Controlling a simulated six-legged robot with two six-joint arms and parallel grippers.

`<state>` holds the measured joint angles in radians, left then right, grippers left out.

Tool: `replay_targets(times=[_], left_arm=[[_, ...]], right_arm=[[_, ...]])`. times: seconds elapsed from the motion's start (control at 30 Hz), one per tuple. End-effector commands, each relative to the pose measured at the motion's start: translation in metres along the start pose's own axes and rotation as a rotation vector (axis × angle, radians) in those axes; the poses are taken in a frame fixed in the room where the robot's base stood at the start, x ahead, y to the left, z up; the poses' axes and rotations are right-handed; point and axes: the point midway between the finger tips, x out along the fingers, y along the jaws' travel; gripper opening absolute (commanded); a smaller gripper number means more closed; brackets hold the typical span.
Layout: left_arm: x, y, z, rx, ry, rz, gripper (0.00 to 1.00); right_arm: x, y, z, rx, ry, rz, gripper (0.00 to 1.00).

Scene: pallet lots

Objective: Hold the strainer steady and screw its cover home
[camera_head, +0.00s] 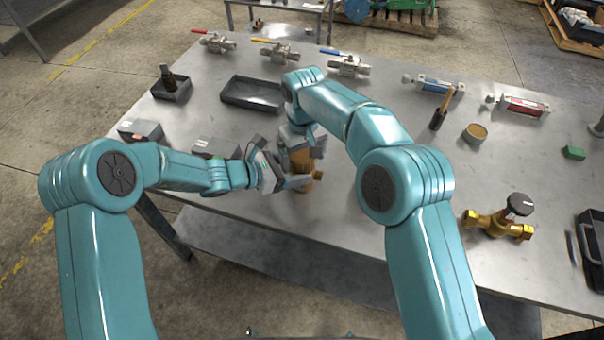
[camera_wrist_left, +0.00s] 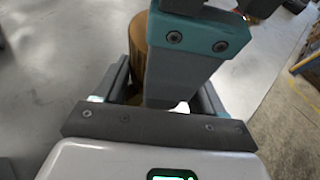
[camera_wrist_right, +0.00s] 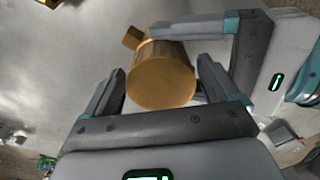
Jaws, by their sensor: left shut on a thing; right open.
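The brass strainer (camera_head: 301,159) stands upright near the front edge of the metal table, with a small port (camera_head: 318,175) on its right side. My left gripper (camera_head: 292,181) reaches in from the left and is shut on its body, low down. My right gripper (camera_head: 303,146) comes from above, open, with its fingers on either side of the round brass top. That top, seemingly the cover (camera_wrist_right: 160,87), shows in the right wrist view between the fingers. The seam between cover and body is hidden. In the left wrist view, a right gripper finger blocks part of the strainer (camera_wrist_left: 141,40).
A brass valve with a black knob (camera_head: 500,220) and a black case (camera_head: 592,245) stand at right. Several ball valves line the back edge.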

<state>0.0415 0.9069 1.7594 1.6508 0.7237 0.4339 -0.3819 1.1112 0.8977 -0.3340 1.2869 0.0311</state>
Motion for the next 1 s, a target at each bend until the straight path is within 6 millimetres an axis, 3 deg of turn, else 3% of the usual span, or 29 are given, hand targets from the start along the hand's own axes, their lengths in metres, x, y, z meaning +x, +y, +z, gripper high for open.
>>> replay_targets(times=[0.03, 0.2, 0.33, 0.53, 0.8, 0.83, 0.9, 1.0], left_arm=[[-0.0002, 0.0002, -0.0008, -0.001, 0.002, 0.001, 0.00], [-0.0002, 0.0003, -0.0008, -0.001, 0.002, 0.001, 0.00], [-0.0002, 0.0003, -0.0008, -0.001, 0.002, 0.001, 0.00], [-0.0003, 0.0004, -0.0008, -0.002, 0.002, 0.001, 0.00], [-0.0004, 0.0004, -0.0009, -0.003, 0.002, 0.002, 0.00], [-0.0005, 0.0005, -0.0009, -0.003, 0.001, 0.002, 0.00], [-0.0005, 0.0005, -0.0009, -0.003, 0.001, 0.002, 0.00], [-0.0004, 0.0004, -0.0008, -0.002, 0.002, 0.002, 0.00]], right_arm=[[0.0000, 0.0000, 0.0000, 0.000, 0.000, 0.000, 0.86], [-0.0002, 0.0001, 0.0000, 0.000, 0.000, 0.000, 0.34], [-0.0003, 0.0004, 0.0000, 0.038, 0.000, 0.001, 0.35], [-0.0003, 0.0009, 0.0001, 0.262, 0.002, 0.001, 0.34], [-0.0005, 0.0015, 0.0000, 0.286, 0.002, 0.002, 0.34], [-0.0005, 0.0015, 0.0000, 0.286, 0.002, 0.002, 0.73], [-0.0005, 0.0016, 0.0000, 0.286, 0.002, 0.002, 0.96], [-0.0004, 0.0011, 0.0001, 0.284, 0.002, 0.002, 0.96]])
